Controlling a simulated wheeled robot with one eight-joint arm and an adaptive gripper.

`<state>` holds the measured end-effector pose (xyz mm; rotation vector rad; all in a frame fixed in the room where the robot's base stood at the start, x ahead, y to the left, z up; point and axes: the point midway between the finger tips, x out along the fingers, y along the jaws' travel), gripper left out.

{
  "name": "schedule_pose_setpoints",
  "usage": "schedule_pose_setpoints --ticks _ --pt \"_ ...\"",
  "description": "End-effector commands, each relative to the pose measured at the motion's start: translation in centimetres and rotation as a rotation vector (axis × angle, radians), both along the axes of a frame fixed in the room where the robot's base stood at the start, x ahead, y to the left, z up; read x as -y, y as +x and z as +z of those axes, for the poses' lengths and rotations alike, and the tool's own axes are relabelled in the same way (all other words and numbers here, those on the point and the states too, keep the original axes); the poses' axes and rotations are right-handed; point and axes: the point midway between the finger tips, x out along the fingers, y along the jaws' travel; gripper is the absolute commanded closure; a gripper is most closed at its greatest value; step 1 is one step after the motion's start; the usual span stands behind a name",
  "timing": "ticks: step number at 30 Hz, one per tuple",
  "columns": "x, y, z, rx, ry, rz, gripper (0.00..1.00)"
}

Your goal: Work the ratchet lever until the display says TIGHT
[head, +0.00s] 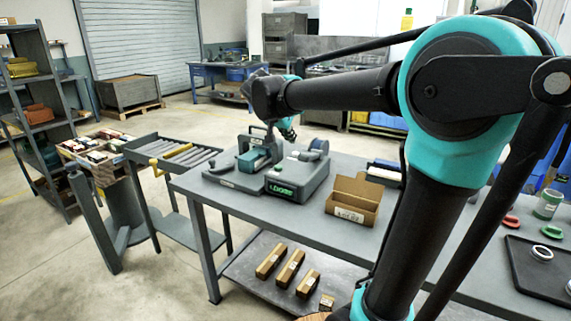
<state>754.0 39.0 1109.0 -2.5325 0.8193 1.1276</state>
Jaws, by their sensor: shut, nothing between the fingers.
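The ring grinder (262,178) is a grey machine on the left end of the workbench. Its small front display (281,191) shows green letters that look like LOOSE, though they are small. A teal-grey block (254,160) sits in a frame on its left part. A dark upright piece, possibly the ratchet lever (269,136), rises behind this block; I cannot tell for sure. My gripper (288,134) is small and partly hidden beyond my forearm, above the back of the machine. It is shut and empty. Contact with the lever cannot be made out.
An open cardboard box (352,201) stands right of the machine on the workbench (318,222). A dark tray (535,268) with rings lies at the far right. A roller stand (176,156) is to the left. Several brown bars lie on the lower shelf (258,294).

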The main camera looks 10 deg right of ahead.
Motion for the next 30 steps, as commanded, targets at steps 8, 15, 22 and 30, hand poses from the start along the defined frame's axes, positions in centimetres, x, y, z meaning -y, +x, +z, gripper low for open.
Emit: schedule_pose_setpoints --ticks 8,15,22,30 --pt "0.0 0.0 0.0 0.000 0.000 0.000 1.00" --pt "0.0 0.0 0.0 0.000 0.000 0.000 1.00" --pt "0.0 0.0 0.0 0.000 0.000 0.000 1.00" --pt "1.0 1.4 1.6 -0.053 0.031 -0.010 1.00"
